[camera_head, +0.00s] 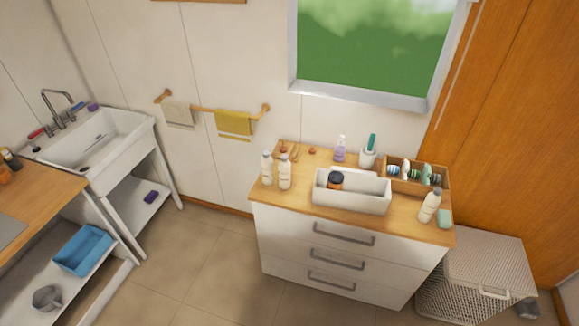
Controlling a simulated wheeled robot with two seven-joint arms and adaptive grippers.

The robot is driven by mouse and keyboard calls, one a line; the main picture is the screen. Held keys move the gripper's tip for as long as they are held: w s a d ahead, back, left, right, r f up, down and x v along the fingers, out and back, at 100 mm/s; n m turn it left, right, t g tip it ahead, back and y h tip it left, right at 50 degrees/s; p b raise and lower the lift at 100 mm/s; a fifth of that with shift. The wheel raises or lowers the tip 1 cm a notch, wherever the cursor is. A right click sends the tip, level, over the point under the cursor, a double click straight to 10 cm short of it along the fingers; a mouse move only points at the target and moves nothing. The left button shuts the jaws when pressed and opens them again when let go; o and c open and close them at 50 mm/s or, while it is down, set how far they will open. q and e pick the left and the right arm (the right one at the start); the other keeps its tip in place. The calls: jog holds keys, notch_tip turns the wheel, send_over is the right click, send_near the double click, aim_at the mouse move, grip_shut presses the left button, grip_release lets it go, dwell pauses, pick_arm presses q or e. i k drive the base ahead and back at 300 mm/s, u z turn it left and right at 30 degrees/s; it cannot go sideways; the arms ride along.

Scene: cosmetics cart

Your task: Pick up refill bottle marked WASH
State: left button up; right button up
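Three pale bottles stand upright on the wooden top of the white drawer cart (300,237). One pale bottle (267,168) is at the left end, a second pale bottle (285,172) is just right of it, and a third pale bottle (430,207) is near the right front corner. Any marking on them is too small to read, so I cannot tell which is marked WASH. A purple bottle (340,149) stands at the back. Neither of my grippers is in view.
On the cart, a white bin (352,201) holds a dark-topped orange jar (336,181). A wooden divided box (440,182), a white cup (367,158) and a green block (445,219) sit nearby. A wicker hamper (480,262) stands at right. Floor (195,265) left of the cart is clear.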

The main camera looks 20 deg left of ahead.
aim_at(284, 165)
jog(key=u, duration=0.55)
jog(key=k, duration=1.3)
jog(key=u, duration=1.15)
jog(key=i, duration=1.45)
jog(key=u, duration=0.3)
jog(key=i, duration=1.25)
jog(key=z, duration=1.15)
jog(key=i, duration=0.75)
jog(key=z, duration=0.9)
